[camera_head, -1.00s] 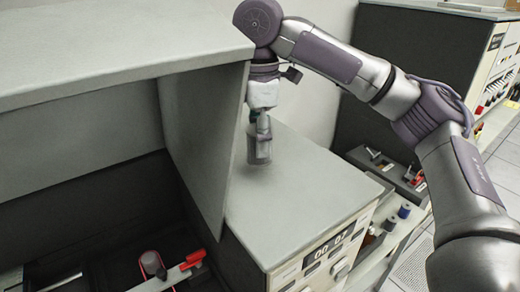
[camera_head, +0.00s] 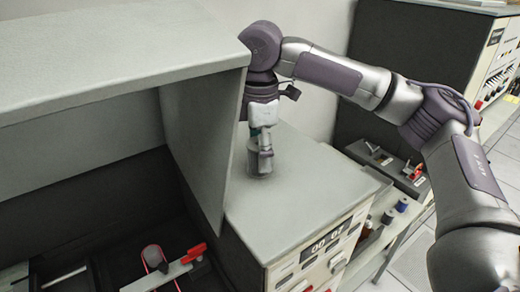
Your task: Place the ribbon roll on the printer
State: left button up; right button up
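A grey cylinder (camera_head: 253,158), which I take to be the ribbon roll, stands upright at the grey top of the printer (camera_head: 300,210), close to the tall grey panel on the left. My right gripper (camera_head: 264,152) points down from above with its fingers at the roll. It looks shut on the roll, and one finger hides part of its front. The roll's base looks level with the printer top, though contact is hard to tell. My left gripper is not in view.
A grey cabinet with an overhanging top (camera_head: 110,60) rises left of the printer. Below it lies a dark recess with a red-handled bar (camera_head: 165,270). Spools (camera_head: 402,205) sit on a shelf at right. The printer top's front is clear.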

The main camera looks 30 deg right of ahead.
notch_tip(320, 180, up, 4)
jog(key=shift+r+b, duration=0.2)
jog(key=shift+b, duration=0.7)
pick_arm(q)
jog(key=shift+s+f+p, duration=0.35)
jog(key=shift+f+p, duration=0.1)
jog(key=shift+p, duration=0.05)
pick_arm(e)
notch_tip(320, 180, up, 8)
